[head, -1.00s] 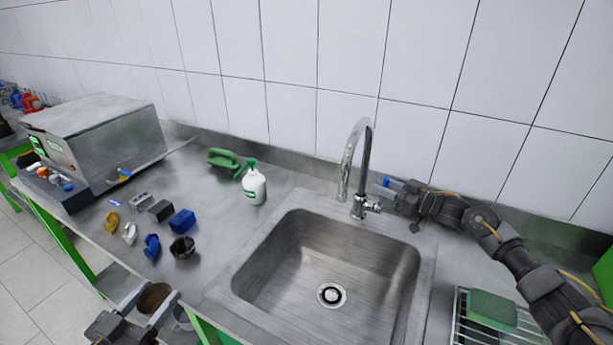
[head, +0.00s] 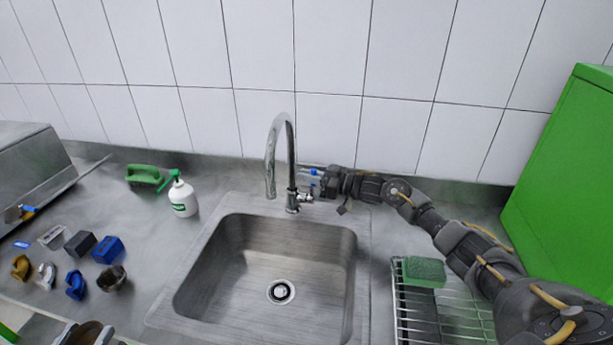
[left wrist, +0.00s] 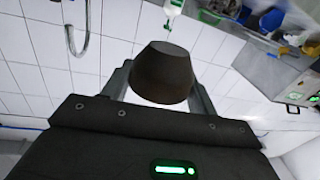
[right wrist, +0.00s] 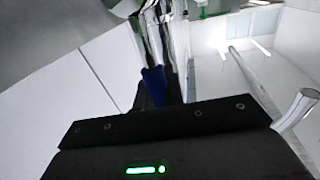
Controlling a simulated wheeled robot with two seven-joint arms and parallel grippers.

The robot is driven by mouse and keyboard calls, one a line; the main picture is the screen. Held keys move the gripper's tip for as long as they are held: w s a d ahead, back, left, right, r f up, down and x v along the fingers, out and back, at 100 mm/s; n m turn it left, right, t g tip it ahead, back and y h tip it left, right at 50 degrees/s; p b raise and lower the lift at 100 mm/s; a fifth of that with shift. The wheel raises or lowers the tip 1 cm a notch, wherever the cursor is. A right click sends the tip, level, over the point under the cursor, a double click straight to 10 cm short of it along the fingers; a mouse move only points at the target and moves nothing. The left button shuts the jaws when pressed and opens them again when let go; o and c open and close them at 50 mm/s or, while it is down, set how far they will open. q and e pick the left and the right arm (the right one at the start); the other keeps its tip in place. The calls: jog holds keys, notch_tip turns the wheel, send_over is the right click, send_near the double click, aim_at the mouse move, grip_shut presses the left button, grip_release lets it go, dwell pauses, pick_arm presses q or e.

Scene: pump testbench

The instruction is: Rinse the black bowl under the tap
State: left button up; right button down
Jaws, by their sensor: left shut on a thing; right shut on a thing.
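The dark bowl (left wrist: 167,75) is held between the fingers of my left gripper in the left wrist view. In the head view this gripper (head: 88,334) and the bowl are at the bottom left edge, partly cut off, in front of the counter and left of the sink. The chrome tap (head: 290,165) stands behind the sink (head: 265,265); no water shows under its spout. My right gripper (head: 314,180) is just right of the tap's base, shut on a small blue thing (right wrist: 155,80). Whether the blue thing is part of the tap is unclear.
Several small parts and a dark cup (head: 112,278) lie at left. A rack (head: 400,300) with a green sponge (head: 424,270) is at right, near a green cabinet (head: 570,180). The basin is empty.

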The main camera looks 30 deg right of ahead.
pick_arm(q)
jog(key=shift+f, duration=0.25)
pick_arm(e)
jog(key=shift+s+a+f+n, duration=0.1)
jog(key=shift+s+f+n, duration=0.1)
jog(key=shift+n, duration=0.1)
pick_arm(q)
jog(key=shift+f+b, duration=0.15)
jog(key=shift+b, duration=0.2)
pick_arm(e)
jog(key=shift+s+a+r+n, duration=0.15)
jog(key=shift+s+a+n, duration=0.1)
jog(key=shift+n, duration=0.25)
jog(key=c, duration=1.5)
grip_release()
